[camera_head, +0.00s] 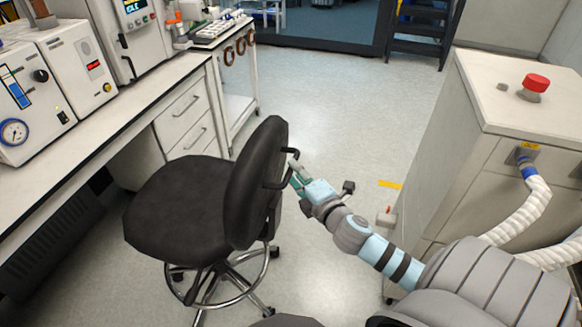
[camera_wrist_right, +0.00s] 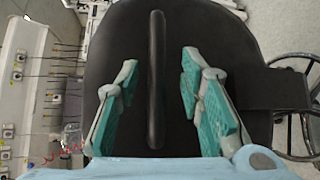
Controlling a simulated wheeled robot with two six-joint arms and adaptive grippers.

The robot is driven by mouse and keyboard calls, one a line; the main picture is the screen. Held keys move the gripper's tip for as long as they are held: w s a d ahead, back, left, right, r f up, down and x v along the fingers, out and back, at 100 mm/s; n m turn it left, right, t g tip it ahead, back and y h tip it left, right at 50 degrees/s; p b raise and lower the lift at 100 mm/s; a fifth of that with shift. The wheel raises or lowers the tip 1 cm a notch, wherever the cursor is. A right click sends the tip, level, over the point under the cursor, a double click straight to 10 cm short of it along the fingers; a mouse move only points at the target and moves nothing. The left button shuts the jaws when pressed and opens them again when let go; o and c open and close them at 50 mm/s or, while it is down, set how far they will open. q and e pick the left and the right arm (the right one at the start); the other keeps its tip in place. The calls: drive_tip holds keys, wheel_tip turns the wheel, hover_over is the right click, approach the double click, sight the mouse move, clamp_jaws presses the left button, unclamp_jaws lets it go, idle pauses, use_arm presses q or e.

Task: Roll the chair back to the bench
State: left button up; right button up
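A black office chair (camera_head: 180,205) on a chrome wheeled base stands on the floor, right of the white bench (camera_head: 125,112) and apart from its front edge. Its backrest is on the side away from the bench, with a black bar handle (camera_head: 285,168) on its rear. My right gripper (camera_head: 296,174) is at this handle. In the right wrist view, the open teal fingers of my right gripper (camera_wrist_right: 160,85) lie either side of the handle (camera_wrist_right: 156,60), with a gap on both sides. My left gripper is not in view.
White drawers (camera_head: 185,120) stand under the bench; open space lies below the bench top left of them. Instruments (camera_head: 75,65) stand on the bench. A cabinet (camera_head: 480,130) with a red button (camera_head: 535,84) and white hoses (camera_head: 525,210) is at right. Floor behind is clear.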

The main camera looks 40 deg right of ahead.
drive_tip(key=shift+x, duration=1.1)
drive_tip(key=shift+w+r, duration=0.15)
drive_tip(key=shift+w, duration=0.2)
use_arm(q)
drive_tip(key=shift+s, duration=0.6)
use_arm(e)
drive_tip(key=shift+w+d, duration=0.1)
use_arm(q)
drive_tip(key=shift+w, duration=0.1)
use_arm(e)
clamp_jaws()
